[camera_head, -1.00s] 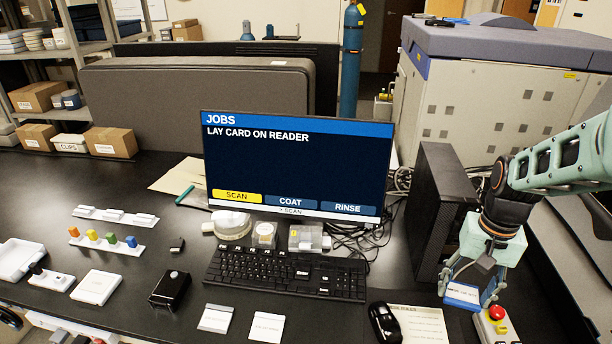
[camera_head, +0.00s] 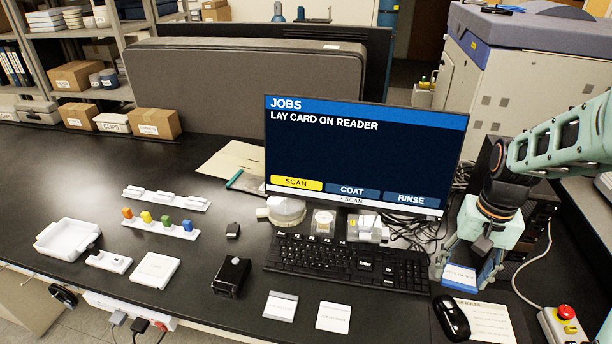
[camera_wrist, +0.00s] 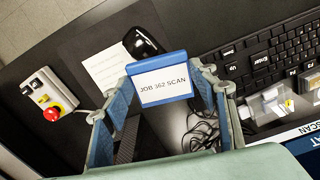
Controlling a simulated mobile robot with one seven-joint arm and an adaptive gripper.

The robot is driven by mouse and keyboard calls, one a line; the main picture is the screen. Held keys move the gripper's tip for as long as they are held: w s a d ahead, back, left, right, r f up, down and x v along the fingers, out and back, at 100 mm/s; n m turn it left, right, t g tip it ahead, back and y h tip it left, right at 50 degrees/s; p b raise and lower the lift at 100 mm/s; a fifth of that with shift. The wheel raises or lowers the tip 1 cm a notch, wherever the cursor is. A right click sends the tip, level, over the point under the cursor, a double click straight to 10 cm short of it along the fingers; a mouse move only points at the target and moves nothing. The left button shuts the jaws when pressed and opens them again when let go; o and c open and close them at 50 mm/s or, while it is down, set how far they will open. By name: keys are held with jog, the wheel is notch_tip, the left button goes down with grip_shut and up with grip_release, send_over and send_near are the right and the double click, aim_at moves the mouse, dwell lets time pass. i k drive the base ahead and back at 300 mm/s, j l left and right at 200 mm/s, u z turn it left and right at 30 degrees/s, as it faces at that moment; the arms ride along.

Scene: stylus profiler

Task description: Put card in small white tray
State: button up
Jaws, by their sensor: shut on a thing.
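The card (camera_wrist: 163,84) is white with a blue top band and reads "JOB 362 SCAN". My gripper (camera_wrist: 165,95) is shut on it in the wrist view, with a finger at each side. In the head view my gripper (camera_head: 461,272) holds the card (camera_head: 459,277) at the right, above the desk by the keyboard's right end. The small white tray (camera_head: 68,239) is at the far left of the desk, with a raised rim; its inside looks empty.
The keyboard (camera_head: 346,263) and monitor (camera_head: 364,155) stand mid-desk. A mouse (camera_head: 451,318) and red emergency button (camera_head: 566,313) are at the right. A black box (camera_head: 233,276), a white flat block (camera_head: 155,269) and a row of coloured pieces (camera_head: 160,228) lie between the card and the tray.

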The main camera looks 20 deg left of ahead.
aim_at(71, 243)
jog(key=j+u, duration=0.1)
jog(key=j, duration=0.45)
jog(key=j+u, duration=0.1)
jog(key=j, duration=0.45)
jog(key=j+u, duration=0.15)
jog(key=j, duration=0.45)
jog(key=j+u, duration=0.1)
jog(key=j, duration=0.45)
jog(key=i+j+u, duration=0.1)
jog(key=j, duration=0.4)
jog(key=i+j+u, duration=0.1)
jog(key=j, duration=0.45)
jog(key=i+j+u, duration=0.15)
jog(key=j, duration=0.4)
jog(key=i+j+u, duration=0.1)
jog(key=j, duration=0.4)
